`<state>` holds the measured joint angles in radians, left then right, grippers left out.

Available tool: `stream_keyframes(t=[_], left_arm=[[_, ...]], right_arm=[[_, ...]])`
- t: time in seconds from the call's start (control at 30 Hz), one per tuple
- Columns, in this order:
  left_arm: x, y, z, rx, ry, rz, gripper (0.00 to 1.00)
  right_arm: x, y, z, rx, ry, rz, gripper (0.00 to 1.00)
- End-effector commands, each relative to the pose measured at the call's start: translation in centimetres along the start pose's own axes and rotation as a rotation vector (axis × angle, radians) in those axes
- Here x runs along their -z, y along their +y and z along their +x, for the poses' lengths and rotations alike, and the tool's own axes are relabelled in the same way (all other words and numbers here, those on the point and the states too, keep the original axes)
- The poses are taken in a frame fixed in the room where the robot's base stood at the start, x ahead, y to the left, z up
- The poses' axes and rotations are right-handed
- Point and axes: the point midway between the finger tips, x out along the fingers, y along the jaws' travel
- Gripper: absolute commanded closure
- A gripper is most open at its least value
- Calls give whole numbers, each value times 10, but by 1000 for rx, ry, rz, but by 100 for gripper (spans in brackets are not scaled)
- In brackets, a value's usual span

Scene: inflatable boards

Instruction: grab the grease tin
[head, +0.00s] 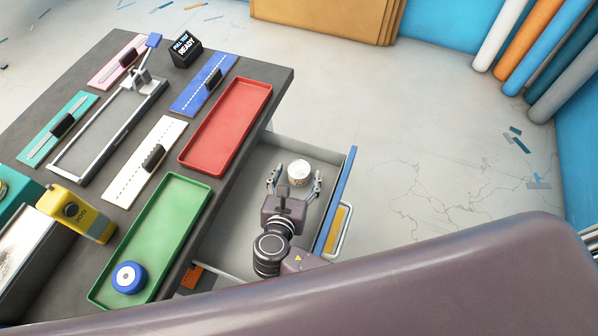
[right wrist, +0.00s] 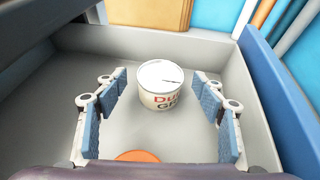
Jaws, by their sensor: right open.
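The grease tin (head: 299,172) is a small white round tin with a pale lid. It stands upright inside an open drawer (head: 263,160) under the workbench. In the right wrist view the tin (right wrist: 161,86) shows dark and red lettering, partly cut off by its curve. My right gripper (head: 295,180) is inside the drawer, open, its two fingers pointing at the tin. In the right wrist view the blue finger pads (right wrist: 160,108) stand on either side with clear gaps; the tin is ahead of and between them, apparently untouched. My left gripper is not in view.
The drawer's walls and blue front panel (head: 338,200) surround my right gripper. An orange disc (right wrist: 138,156) lies near it in the drawer.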

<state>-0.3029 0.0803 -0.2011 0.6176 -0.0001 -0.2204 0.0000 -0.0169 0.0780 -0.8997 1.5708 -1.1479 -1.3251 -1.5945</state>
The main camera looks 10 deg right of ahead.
Motion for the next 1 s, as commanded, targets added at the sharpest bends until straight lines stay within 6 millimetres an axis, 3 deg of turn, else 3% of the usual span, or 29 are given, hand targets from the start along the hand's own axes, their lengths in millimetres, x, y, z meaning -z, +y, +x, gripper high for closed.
stream_keyframes(t=[0.17, 0.43, 0.87, 1.0], left_arm=[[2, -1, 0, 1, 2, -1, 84], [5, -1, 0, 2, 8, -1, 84], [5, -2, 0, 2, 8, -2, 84], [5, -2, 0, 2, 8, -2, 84]], right_arm=[[1, -1, 23, 1, -1, -1, 37], [2, 0, 26, -1, 1, 0, 37], [1, 0, 26, 0, 1, -1, 83], [1, 0, 26, -1, 0, 0, 85]])
